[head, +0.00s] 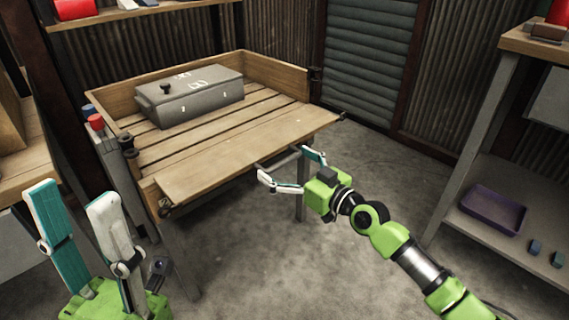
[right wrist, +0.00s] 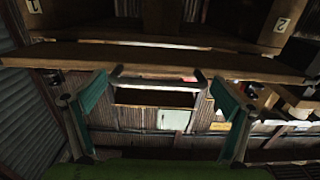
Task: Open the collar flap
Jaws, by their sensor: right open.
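The wooden table (head: 185,145) has low collar boards on its left, back and right sides. The collar flap (head: 250,145) is the front board; it lies folded outward, about level with the slats, and shows edge-on in the right wrist view (right wrist: 190,60). A grey bar handle (right wrist: 160,83) hangs at the flap's edge. My right gripper (head: 285,163) is open just in front of this edge, with its fingers apart on either side of the handle; I cannot tell whether they touch it. My left gripper (head: 72,195) is open and empty at the lower left.
A grey metal box (head: 195,95) with a dark knob sits on the slats. Dark latches stand at the table's corners, one at the left (head: 127,143). A shelf unit at the right holds a purple tray (head: 493,210). The concrete floor (head: 330,270) in front is clear.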

